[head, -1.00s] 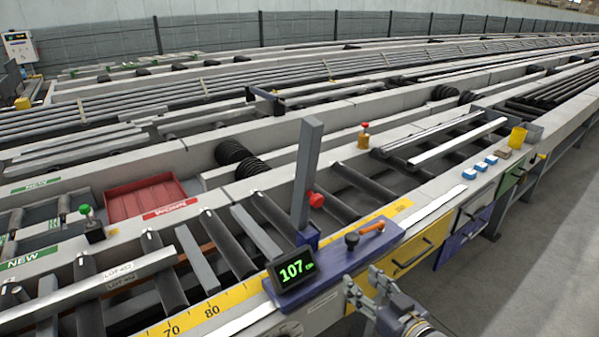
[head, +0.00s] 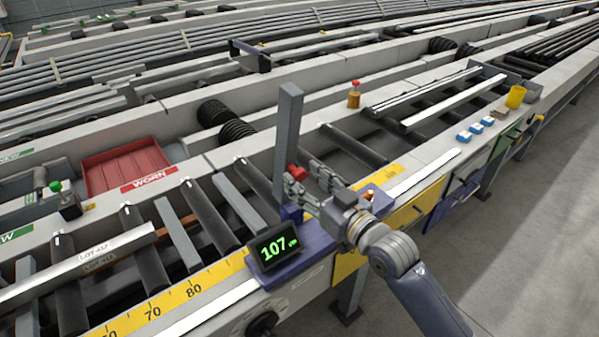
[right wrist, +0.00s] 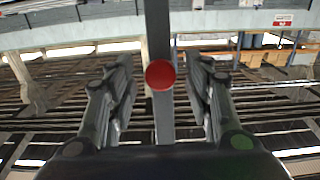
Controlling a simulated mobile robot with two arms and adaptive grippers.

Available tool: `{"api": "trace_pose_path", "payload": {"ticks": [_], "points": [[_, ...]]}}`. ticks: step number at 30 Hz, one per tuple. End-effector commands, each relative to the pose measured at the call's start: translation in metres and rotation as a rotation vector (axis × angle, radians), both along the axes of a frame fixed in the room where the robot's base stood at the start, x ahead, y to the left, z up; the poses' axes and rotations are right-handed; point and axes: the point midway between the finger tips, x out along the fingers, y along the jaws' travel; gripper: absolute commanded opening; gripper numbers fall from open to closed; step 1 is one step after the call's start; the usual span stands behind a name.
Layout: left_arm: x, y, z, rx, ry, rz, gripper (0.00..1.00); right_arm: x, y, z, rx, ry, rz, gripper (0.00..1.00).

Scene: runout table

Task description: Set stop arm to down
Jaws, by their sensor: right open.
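The stop arm (head: 288,135) is a grey bar that stands upright above the rollers beside the purple stop carriage (head: 316,240). A red knob (head: 296,171) sits on its side. My right gripper (head: 305,178) is at the knob, its fingers open around it. In the right wrist view the red knob (right wrist: 160,75) lies between my two open fingers (right wrist: 161,92), with a gap on each side, and the grey arm (right wrist: 158,30) runs up behind it. The carriage's display (head: 275,247) reads 107. My left gripper is not in view.
A yellow scale (head: 170,305) runs along the table's front edge. A red tray (head: 125,166) marked WORN lies at the left. A grey lot bar (head: 80,268) lies on the rollers.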

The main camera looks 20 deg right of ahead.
Motion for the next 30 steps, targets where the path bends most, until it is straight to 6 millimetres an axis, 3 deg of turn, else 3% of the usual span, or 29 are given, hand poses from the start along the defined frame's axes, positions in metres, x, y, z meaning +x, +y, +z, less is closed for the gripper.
{"api": "trace_pose_path", "payload": {"ticks": [5,16,23,30], "points": [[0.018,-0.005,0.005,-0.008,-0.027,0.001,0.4,0.018,0.006,0.001,0.002,0.0,-0.001,0.47],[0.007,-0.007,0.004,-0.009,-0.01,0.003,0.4,0.022,0.008,-0.001,0.0,0.0,0.0,0.47],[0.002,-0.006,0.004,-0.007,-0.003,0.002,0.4,0.022,0.008,-0.001,0.0,0.0,0.0,0.0],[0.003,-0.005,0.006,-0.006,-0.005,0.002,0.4,0.025,0.008,0.001,-0.002,0.006,0.0,0.0]]}}
